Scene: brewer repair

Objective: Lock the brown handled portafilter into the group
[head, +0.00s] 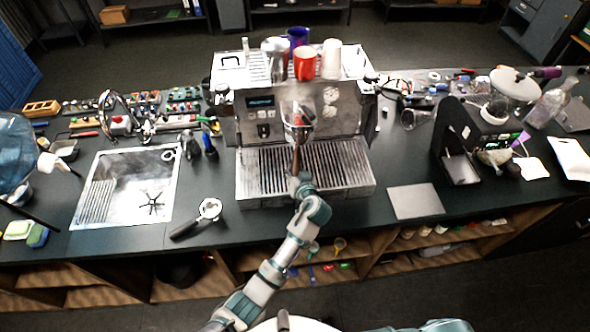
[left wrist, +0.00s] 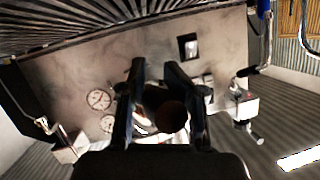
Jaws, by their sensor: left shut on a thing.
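The espresso machine (head: 345,125) stands in the middle of the counter. The brown handled portafilter (head: 296,158) is at its front centre, handle toward me, with its metal head up at the group (head: 297,110). I cannot tell whether the head is seated in the group. My left gripper (head: 299,184) is shut on the handle's near end. In the left wrist view, the two dark fingers of my left gripper (left wrist: 160,100) flank the round brown handle end (left wrist: 172,117), and the machine's gauges (left wrist: 99,99) show beyond. My right gripper is not in view.
A black handled portafilter (head: 208,211) lies on the counter beside the sink (head: 92,207). The slatted drip tray (head: 335,170) lies below the group. Cups (head: 305,62) stand on the machine. A grinder (head: 465,140) stands right, beyond a grey mat (head: 415,201).

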